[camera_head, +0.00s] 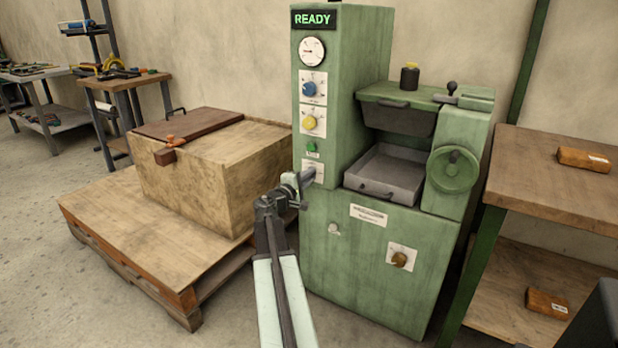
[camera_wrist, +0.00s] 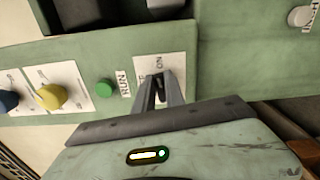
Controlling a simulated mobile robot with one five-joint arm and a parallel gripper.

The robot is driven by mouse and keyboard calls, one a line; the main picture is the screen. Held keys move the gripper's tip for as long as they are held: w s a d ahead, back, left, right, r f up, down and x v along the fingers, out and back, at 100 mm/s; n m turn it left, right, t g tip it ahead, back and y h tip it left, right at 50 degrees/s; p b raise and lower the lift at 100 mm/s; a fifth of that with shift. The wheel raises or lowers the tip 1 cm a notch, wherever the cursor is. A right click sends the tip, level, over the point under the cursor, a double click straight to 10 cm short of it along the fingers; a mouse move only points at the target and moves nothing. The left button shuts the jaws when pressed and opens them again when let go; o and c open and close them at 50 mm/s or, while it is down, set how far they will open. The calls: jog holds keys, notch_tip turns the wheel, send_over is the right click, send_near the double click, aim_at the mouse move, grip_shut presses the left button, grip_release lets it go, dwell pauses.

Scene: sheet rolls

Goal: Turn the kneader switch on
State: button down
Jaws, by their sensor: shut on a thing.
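The kneader is a tall green machine (camera_head: 365,235) with a lit READY display (camera_head: 313,19) at its top left. Its white ON/OFF switch plate (camera_head: 314,167) is low on the left column, below a green RUN button (camera_head: 311,146). The plate (camera_wrist: 158,64) and the RUN button (camera_wrist: 104,88) also show in the wrist view. My gripper (camera_head: 305,179) reaches the plate from the front. In the wrist view its fingers (camera_wrist: 163,78) are close together against the plate, shut on the switch, which they mostly hide. I cannot tell which way the switch is set.
A gauge (camera_head: 312,51), a blue knob (camera_head: 309,89) and a yellow knob (camera_head: 309,122) sit above the button. A grey tray (camera_head: 386,174) is right of the column.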

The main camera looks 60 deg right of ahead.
jog(key=shift+f+m, duration=0.1)
jog(key=shift+m, duration=0.5)
jog(key=shift+s, duration=0.1)
jog(key=c, duration=1.4)
grip_release()
jog(key=shift+a, duration=0.1)
jog(key=a, duration=0.7)
jog(key=shift+a, duration=0.35)
